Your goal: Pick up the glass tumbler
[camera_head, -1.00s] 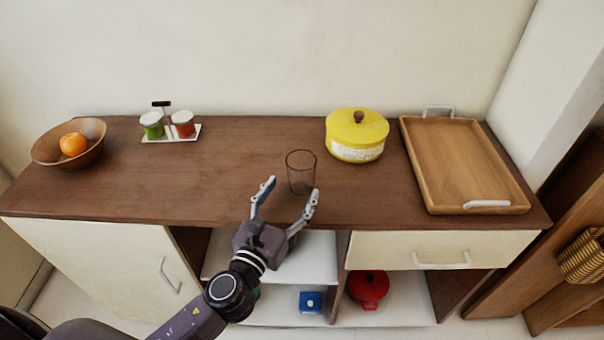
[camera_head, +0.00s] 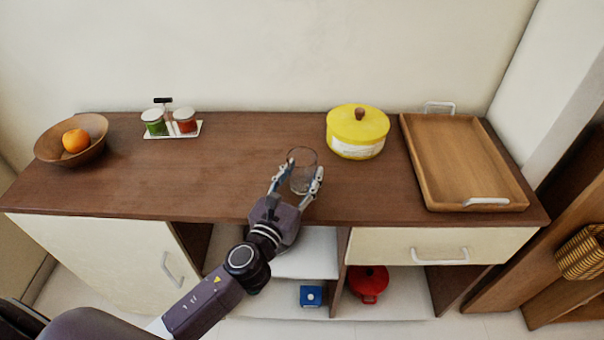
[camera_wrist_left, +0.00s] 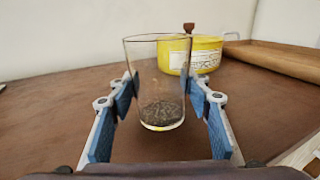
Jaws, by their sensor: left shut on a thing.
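The clear glass tumbler (camera_head: 303,160) stands upright near the front middle of the brown cabinet top. It also shows in the left wrist view (camera_wrist_left: 158,95), with its thick base low between the fingers. My left gripper (camera_head: 297,180) comes from the front and is shut on the tumbler, one finger on each side. In the left wrist view my left gripper (camera_wrist_left: 161,94) has its blue-padded fingers against the glass walls. Whether the base is clear of the surface cannot be told. My right gripper is not in view.
A yellow lidded pot (camera_head: 357,133) stands behind and right of the tumbler. A wooden tray (camera_head: 424,165) lies at the right. A jar caddy (camera_head: 172,135) and a wooden bowl (camera_head: 98,131) with an orange (camera_head: 76,141) are at the left. The top left of the tumbler is clear.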

